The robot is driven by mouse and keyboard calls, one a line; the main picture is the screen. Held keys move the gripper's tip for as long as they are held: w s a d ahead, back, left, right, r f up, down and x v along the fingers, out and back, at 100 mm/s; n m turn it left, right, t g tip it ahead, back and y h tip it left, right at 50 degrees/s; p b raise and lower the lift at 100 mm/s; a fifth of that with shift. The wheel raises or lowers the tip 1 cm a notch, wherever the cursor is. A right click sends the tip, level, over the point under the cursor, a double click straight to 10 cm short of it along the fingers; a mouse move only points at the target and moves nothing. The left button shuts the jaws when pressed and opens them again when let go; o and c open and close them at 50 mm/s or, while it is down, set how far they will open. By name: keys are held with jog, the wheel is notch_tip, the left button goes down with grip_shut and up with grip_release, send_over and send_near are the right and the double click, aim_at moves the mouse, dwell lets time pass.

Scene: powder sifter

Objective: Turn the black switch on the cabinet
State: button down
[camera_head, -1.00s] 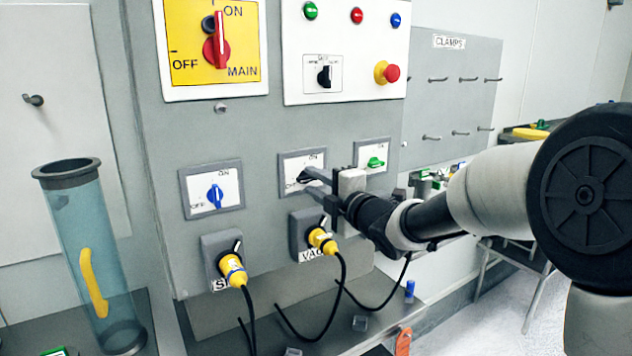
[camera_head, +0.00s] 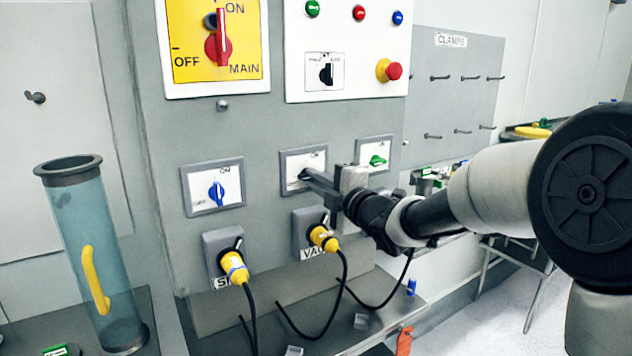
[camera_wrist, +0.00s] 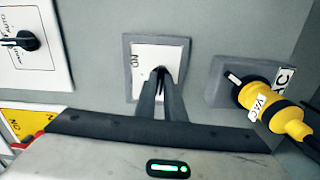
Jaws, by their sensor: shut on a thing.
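The black switch (camera_wrist: 161,71) sits on a white plate in a grey frame, the middle of three lower switch plates on the grey cabinet (camera_head: 260,130). Its plate (camera_head: 313,160) carries an ON mark; the fingers cover most of the switch, so I cannot tell its exact angle. My gripper (camera_head: 304,177) reaches in from the right, its fingertips at the plate and shut on the black switch. In the wrist view the two fingers of my gripper (camera_wrist: 162,82) come together at the switch.
A blue switch (camera_head: 217,194) is on the left plate and a green one (camera_head: 377,160) on the right. Yellow plugs (camera_head: 323,238) with black cables stick out below. Above are a red main switch (camera_head: 217,48), a black selector (camera_head: 326,73) and a red emergency button (camera_head: 392,71).

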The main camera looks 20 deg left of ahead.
jog(key=shift+m+p, duration=1.55)
jog(key=shift+m, duration=6.95)
jog(key=shift+f, duration=0.1)
jog(key=c, duration=1.8)
grip_release()
jog(key=shift+c, duration=0.2)
jog(key=v, duration=1.7)
jog(key=shift+d, duration=0.3)
